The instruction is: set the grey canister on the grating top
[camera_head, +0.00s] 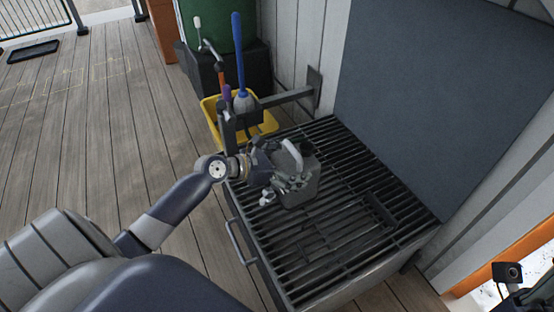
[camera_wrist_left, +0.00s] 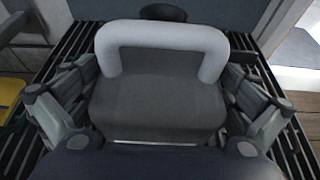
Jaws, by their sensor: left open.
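The grey canister (camera_head: 310,188) stands upright on the grating top (camera_head: 350,222), towards its back left part. Its pale loop handle (camera_head: 293,155) is on top. In the left wrist view the canister (camera_wrist_left: 158,100) fills the middle, with its handle (camera_wrist_left: 162,35) towards the far side. My left gripper (camera_head: 286,182) is at the canister, coming from the left. It is open, with one finger on each side of the canister in the wrist view. Whether the fingers touch its sides is hard to tell. The canister's base is partly hidden.
A yellow bucket (camera_head: 209,108) with a blue-handled brush (camera_head: 239,60) stands behind the grating's left corner. A grey panel (camera_head: 440,90) rises behind the grating. A bar handle (camera_head: 240,243) runs along the front. The right part of the grating is clear.

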